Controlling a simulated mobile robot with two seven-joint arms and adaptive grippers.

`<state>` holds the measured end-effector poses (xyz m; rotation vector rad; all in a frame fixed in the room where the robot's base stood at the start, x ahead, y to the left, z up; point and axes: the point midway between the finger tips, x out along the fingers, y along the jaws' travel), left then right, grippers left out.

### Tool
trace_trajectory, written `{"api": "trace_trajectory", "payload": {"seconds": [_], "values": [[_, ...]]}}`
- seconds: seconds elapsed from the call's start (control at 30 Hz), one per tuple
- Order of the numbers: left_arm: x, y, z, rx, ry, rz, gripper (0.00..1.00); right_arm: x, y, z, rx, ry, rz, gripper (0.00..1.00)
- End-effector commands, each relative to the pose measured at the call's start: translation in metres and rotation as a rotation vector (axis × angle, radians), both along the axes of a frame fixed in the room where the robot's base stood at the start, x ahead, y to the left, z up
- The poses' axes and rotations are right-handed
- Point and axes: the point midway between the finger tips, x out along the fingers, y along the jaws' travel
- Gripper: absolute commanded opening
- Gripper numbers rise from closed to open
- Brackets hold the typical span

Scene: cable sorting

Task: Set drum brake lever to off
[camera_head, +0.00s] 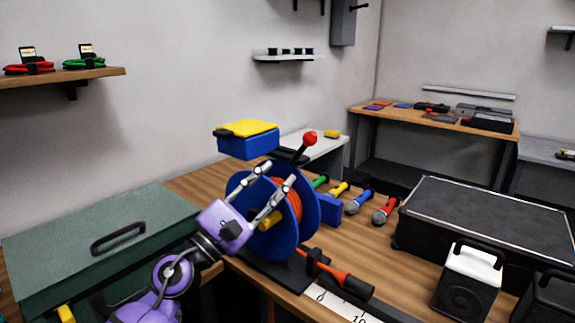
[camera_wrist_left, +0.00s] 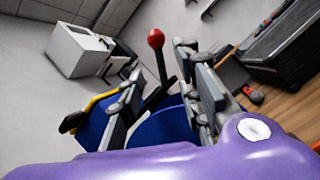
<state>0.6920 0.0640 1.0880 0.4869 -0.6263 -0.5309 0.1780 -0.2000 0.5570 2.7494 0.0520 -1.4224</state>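The drum brake lever (camera_head: 310,138) has a red ball knob on a dark stem, above the upper right of the blue cable drum (camera_head: 307,212), which holds orange cable. In the head view the stem leans up and to the right. My left gripper (camera_head: 277,174) is open and empty, in front of the drum's upper part and below the knob. In the left wrist view, the red knob (camera_wrist_left: 156,39) shows beyond and between the spread fingers of the gripper (camera_wrist_left: 160,60), apart from them. The stem's lower end is partly hidden. My right gripper is not in view.
A blue box with a yellow lid (camera_head: 247,138) is behind the drum. A green case (camera_head: 60,225) stands left. Several coloured connectors (camera_head: 361,201), a black case (camera_head: 490,215) and a white-topped speaker (camera_head: 468,280) are right.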

Motion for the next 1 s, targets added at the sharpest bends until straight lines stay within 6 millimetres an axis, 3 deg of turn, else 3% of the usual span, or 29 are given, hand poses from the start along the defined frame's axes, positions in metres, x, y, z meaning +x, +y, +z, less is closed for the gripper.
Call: {"api": "trace_trajectory", "payload": {"seconds": [0.2,0.5,0.67,0.77,0.83,1.0], "values": [[-0.018,0.015,-0.011,-0.001,0.001,-0.001,0.32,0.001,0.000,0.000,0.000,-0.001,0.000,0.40],[-0.020,0.017,-0.012,0.000,-0.001,-0.001,0.32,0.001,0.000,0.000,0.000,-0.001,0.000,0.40],[-0.021,0.018,-0.014,-0.050,0.034,-0.016,0.32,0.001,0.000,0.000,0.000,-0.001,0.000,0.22],[-0.023,0.026,-0.022,-0.215,0.148,-0.067,0.32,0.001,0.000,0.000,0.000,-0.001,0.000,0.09],[-0.025,0.035,-0.032,-0.420,0.282,-0.126,0.32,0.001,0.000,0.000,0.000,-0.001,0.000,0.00],[-0.030,0.066,-0.075,-1.059,0.660,-0.302,0.32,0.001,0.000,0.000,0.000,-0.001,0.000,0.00]]}}
